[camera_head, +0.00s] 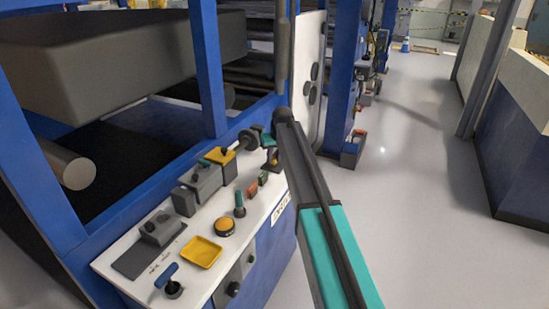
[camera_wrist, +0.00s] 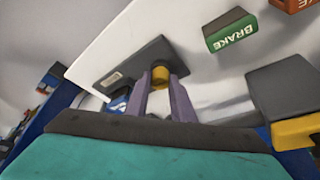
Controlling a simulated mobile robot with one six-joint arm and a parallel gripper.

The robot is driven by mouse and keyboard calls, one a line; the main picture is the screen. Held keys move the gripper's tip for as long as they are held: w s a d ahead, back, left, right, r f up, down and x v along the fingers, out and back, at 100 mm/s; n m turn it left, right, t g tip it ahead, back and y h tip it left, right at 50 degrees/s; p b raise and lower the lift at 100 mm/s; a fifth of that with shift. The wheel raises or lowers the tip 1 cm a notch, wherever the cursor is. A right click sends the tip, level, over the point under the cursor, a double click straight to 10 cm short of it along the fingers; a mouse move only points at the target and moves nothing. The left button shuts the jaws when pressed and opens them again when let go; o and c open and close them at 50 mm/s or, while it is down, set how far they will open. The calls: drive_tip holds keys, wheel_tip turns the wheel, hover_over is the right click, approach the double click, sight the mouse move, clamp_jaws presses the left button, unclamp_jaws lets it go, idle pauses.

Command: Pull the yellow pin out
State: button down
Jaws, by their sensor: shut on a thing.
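The yellow pin (camera_wrist: 160,72) shows as a short yellow end at a dark grey plate (camera_wrist: 122,68) on the white panel in the wrist view. My gripper (camera_wrist: 160,80) has its two purple-grey fingers on either side of the pin and is shut on it. The pin's lower part is hidden by the plate and fingers, so I cannot tell how deep it sits. In the head view my gripper (camera_head: 270,154) is at the far end of the white control panel (camera_head: 130,262), partly hidden by my arm.
A green block marked BRAKE (camera_wrist: 230,30) and a grey block with a yellow part (camera_wrist: 290,95) stand near the fingers. The panel also holds a yellow tray (camera_head: 202,252) and an orange button (camera_head: 225,227). Blue posts (camera_head: 208,70) rise behind; the floor at right is open.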

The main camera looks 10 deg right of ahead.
drive_tip(key=shift+r+p, duration=0.35)
drive_tip(key=shift+r, duration=0.6)
drive_tip(key=c, duration=1.5)
unclamp_jaws()
drive_tip(key=shift+f, duration=0.1)
drive_tip(key=b+v, duration=0.1)
drive_tip(key=v, duration=1.3)
drive_tip(key=shift+f, duration=0.1)
drive_tip(key=shift+s, duration=0.15)
